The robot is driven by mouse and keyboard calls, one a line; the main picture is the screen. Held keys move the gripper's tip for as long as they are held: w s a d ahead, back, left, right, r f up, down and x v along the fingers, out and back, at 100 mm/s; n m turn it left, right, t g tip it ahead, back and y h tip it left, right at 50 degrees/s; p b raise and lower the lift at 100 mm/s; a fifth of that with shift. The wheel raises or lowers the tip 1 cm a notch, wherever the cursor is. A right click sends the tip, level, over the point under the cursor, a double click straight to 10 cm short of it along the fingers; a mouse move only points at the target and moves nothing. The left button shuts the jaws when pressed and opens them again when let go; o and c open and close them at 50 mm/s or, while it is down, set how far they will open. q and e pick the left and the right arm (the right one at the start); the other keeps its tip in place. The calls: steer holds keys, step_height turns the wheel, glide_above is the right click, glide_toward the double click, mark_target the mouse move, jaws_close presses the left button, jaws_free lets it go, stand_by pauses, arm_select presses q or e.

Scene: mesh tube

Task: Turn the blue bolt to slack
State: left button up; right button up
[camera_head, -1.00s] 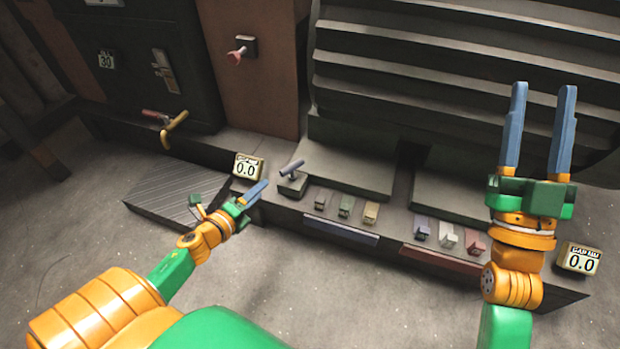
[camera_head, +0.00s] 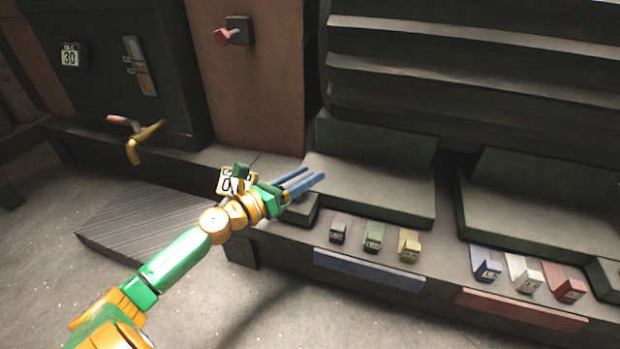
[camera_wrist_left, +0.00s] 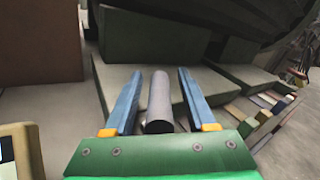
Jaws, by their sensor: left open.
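The bolt shows in the left wrist view as a dull grey cylinder (camera_wrist_left: 160,104), lying lengthwise between my fingers with a gap on each side. In the head view it is mostly hidden by my left gripper (camera_head: 314,176), over a dark block (camera_head: 300,210) on the ledge. My left gripper is open around the bolt; in the left wrist view its blue fingers (camera_wrist_left: 160,76) stand apart on either side of it. A blue plate (camera_head: 368,273) is on the ledge front to the right. My right gripper is out of view.
A display (camera_head: 228,182) is partly hidden behind my left wrist. Small coloured blocks, including a green one (camera_head: 373,238) and a blue one (camera_head: 486,264), line the ledge. A red plate (camera_head: 520,310) is farther right. A yellow handle (camera_head: 145,141) sticks out at left.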

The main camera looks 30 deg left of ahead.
arm_select(q)
steer(key=shift+w+d, duration=0.15)
steer(key=shift+w, duration=0.55)
jaws_close()
